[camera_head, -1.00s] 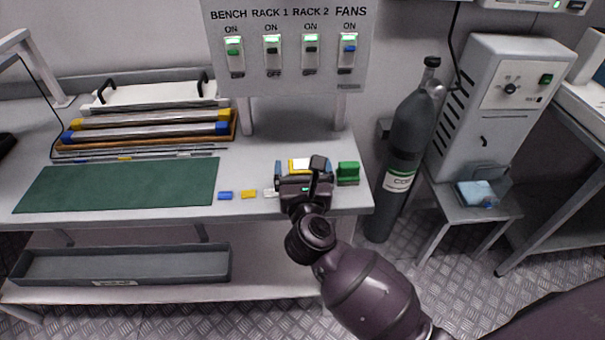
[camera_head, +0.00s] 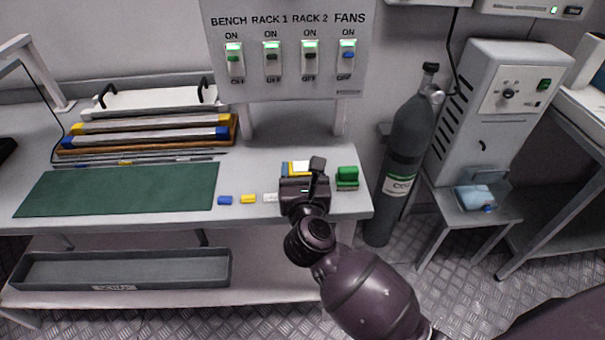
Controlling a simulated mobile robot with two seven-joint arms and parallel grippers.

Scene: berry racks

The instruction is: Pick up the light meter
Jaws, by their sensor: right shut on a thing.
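My right gripper (camera_head: 311,180) is over the front right part of the bench, seen from behind. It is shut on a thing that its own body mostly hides. A yellow and white item with a blue edge (camera_head: 298,168) shows just beyond the gripper; I cannot tell for sure whether it is the light meter or whether it is what the jaws hold. A green block-like item (camera_head: 347,178) stands on the bench just right of the gripper, apart from it. My left gripper is not in view.
A green mat (camera_head: 120,189) lies on the bench (camera_head: 262,150), with small blue, yellow and white pieces between it and the gripper. A switch panel (camera_head: 290,85) stands behind. A gas cylinder (camera_head: 405,150) stands right of the bench. A grey tray (camera_head: 125,270) is on the lower shelf.

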